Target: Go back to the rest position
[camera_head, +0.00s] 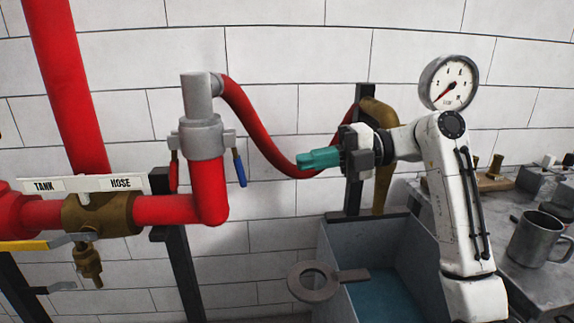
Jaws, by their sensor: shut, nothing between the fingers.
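My gripper (304,161) is at the end of my white arm, right of the picture's middle. Its teal fingers point left and are shut with nothing between them. The gripper is in front of the tiled wall. The red hose (262,135) hangs in a curve just left of and behind the fingertips; I cannot tell how close it is in depth. My arm stands in front of the sink and hides part of the brass fitting (378,115) behind my wrist.
At left are red pipes (72,85), a grey coupling (201,135) with a blue lever (239,167), and a brass valve (100,214). A grey sink (337,262) holds blue water. A round gauge (448,82) is above my arm. A metal mug (538,239) stands on the right counter.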

